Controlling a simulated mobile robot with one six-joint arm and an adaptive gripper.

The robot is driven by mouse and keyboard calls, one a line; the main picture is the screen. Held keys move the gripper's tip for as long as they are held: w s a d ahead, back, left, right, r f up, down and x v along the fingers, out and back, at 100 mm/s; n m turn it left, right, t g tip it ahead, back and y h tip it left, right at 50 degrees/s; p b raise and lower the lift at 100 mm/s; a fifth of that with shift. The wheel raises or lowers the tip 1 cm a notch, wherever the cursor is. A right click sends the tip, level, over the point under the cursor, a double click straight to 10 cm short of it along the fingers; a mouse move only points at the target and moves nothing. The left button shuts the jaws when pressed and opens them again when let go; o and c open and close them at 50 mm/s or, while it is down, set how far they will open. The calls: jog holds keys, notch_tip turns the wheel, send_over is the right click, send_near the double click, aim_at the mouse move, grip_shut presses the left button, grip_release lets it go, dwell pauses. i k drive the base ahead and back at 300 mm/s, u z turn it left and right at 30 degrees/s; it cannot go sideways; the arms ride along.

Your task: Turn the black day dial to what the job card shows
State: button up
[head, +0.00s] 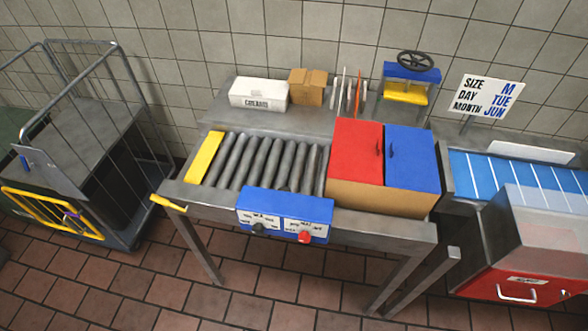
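The job card (486,97) stands at the back right and reads SIZE M, DAY TUE, MONTH JUN. A blue dial box (285,207) is fixed at the front edge of the roller bench. The black dial (258,228) sits on the left half of its front face, under a small white label plate. A red dial (304,237) sits on the right half under another white plate. The lettering around both dials is too small to read, so I cannot tell where the black dial points. My gripper is not in view.
The bench holds grey rollers (262,162) and a box with red and blue lids (383,152). A wire roll cage (75,140) stands left; a blue conveyor (520,180) and red cabinet (525,280) stand right. Tiled floor (255,300) before the bench is clear.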

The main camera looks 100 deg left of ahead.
aim_at(258, 229)
jog(key=u, duration=3.35)
